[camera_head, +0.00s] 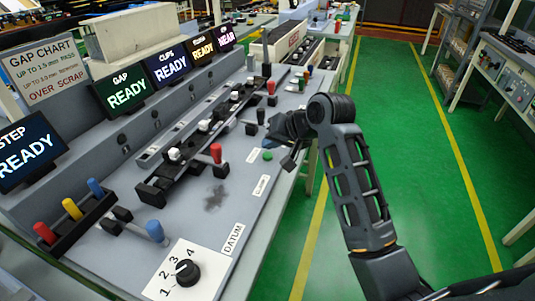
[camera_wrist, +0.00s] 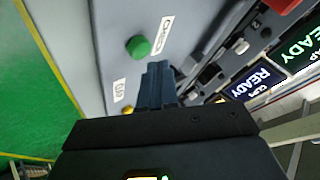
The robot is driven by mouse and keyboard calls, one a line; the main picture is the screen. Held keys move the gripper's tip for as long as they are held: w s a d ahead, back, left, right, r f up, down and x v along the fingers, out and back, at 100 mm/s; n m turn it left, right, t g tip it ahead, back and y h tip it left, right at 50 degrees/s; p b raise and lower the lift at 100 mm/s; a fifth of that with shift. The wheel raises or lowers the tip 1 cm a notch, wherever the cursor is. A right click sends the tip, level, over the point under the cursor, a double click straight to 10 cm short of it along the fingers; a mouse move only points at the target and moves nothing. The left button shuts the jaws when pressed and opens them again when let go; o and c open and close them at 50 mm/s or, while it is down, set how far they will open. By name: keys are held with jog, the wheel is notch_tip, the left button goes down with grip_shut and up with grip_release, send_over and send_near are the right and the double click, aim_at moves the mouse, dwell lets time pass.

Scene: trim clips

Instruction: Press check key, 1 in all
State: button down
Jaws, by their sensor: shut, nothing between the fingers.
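A round green button (camera_head: 267,155) sits on the grey bench panel near the right edge. In the wrist view the green button (camera_wrist: 138,46) is just beyond and left of my fingertips, beside a small white label (camera_wrist: 165,35) too small to read surely. I cannot tell for certain which button is the check key. My gripper (camera_head: 279,128) is over the panel's right edge, just above and right of the green button in the picture. Its fingers (camera_wrist: 157,68) are shut together and empty, apart from the button. A yellow button (camera_wrist: 128,110) is partly hidden by my gripper.
Red (camera_head: 216,153) and blue (camera_head: 155,231) handles stick up from the panel. A black dial (camera_head: 187,272) is at the front. Lit READY screens (camera_head: 123,90) line the left. The green floor (camera_head: 400,100) to the right is clear.

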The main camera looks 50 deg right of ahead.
aim_at(271, 155)
jog(key=shift+f, duration=0.2)
jog(key=shift+f, duration=0.25)
jog(key=shift+f, duration=0.5)
dwell(0.9)
dwell(0.3)
jog(key=shift+r+p, duration=0.95)
jog(key=shift+p, duration=0.2)
notch_tip(271, 155, up, 5)
jog(key=p, duration=0.5)
dwell(0.5)
